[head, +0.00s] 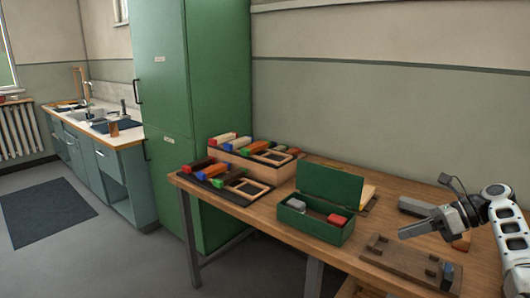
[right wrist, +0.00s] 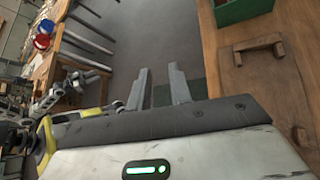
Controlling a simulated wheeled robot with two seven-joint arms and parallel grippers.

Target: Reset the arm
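My right gripper (head: 418,229) hangs in the air over the right part of the wooden table, above a brown wooden fixture (head: 402,262). In the right wrist view its two fingers (right wrist: 160,90) stand apart with nothing between them. A small dark blue piece (head: 447,270) stands at the right end of the fixture.
A tall green cabinet (head: 190,110) stands behind the table's left end.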

